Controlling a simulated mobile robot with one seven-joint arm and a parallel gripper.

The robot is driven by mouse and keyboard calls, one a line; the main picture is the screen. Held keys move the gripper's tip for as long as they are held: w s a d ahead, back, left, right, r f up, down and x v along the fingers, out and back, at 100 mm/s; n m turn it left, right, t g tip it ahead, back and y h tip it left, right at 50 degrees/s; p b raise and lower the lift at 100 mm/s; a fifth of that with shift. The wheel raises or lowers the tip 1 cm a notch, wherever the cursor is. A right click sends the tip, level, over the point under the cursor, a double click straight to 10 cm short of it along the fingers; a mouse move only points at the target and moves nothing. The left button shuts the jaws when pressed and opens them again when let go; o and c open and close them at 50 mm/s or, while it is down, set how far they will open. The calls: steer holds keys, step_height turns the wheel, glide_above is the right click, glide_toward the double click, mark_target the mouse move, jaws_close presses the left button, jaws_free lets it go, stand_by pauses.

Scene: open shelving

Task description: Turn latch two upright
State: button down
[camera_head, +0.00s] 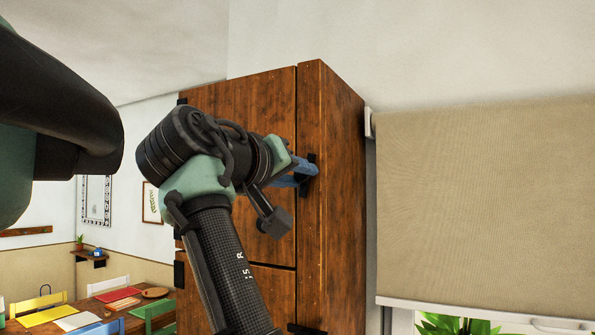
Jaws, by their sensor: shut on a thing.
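My gripper (303,173) is at the front of the tall wooden cabinet, seen from behind and mostly covered by my own wrist. Its blue end meets a dark latch (312,158) on the cabinet's front edge, right of the upper door. It is shut on this latch. Most of the latch is hidden, so its angle cannot be told. Another dark latch (306,329) shows lower down, cut off by the bottom of the picture. No number shows on either, so I cannot tell from marks which is latch two.
The wooden cabinet (335,230) has an upper door (262,95) and a lower door (275,287). A beige blind (480,200) hangs to the right, with a plant (455,325) below. A table with chairs (85,310) stands at the lower left.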

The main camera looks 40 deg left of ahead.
steer(key=shift+r+n, duration=0.15)
steer(key=shift+n, duration=1.35)
steer(key=c, duration=0.6)
jaws_free()
steer(key=shift+p, duration=0.3)
